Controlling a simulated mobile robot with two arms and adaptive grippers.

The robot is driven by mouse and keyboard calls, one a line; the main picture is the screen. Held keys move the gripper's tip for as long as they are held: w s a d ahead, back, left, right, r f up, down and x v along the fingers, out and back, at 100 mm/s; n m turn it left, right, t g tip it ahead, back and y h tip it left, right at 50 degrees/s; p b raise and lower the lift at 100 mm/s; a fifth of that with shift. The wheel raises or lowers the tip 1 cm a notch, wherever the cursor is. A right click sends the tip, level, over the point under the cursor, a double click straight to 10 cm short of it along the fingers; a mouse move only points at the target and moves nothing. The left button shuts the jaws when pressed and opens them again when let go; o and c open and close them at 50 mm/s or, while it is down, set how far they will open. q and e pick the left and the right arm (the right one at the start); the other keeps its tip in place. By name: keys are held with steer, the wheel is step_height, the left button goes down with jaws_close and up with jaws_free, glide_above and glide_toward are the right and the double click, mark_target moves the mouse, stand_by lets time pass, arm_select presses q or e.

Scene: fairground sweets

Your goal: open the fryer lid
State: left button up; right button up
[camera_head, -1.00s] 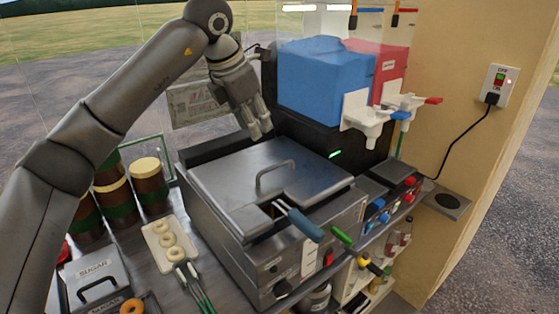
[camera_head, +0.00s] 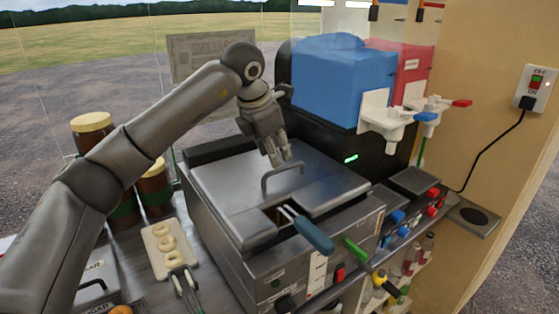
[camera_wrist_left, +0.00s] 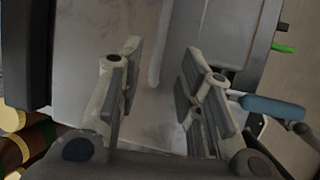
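The fryer (camera_head: 275,262) is a grey metal box on the counter. Its flat metal lid (camera_head: 225,195) lies shut, with a raised bar handle (camera_head: 264,180) near its middle. My left gripper (camera_head: 279,159) points down just above and behind the handle in the head view. In the left wrist view my left gripper (camera_wrist_left: 155,95) is open, its two fingers apart with nothing held. There the handle (camera_wrist_left: 155,65) shows as a pale bar in the gap, beyond the fingertips. A blue-handled tool (camera_head: 312,232) sticks out at the lid's front notch. My right gripper is not in view.
A blue drink tank (camera_head: 345,80) and a red one (camera_head: 410,75) with taps stand behind right. A tray of doughnuts (camera_head: 150,238) and brown jars (camera_head: 155,190) are at the left. A wall switch (camera_head: 535,88) is at the right.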

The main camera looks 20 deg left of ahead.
mark_target(281, 168)
arm_select(q)
steer(key=p+x, duration=0.1)
steer(key=x, duration=0.4)
steer(key=shift+w+f, duration=0.25)
steer(key=shift+f, duration=0.05)
jaws_close()
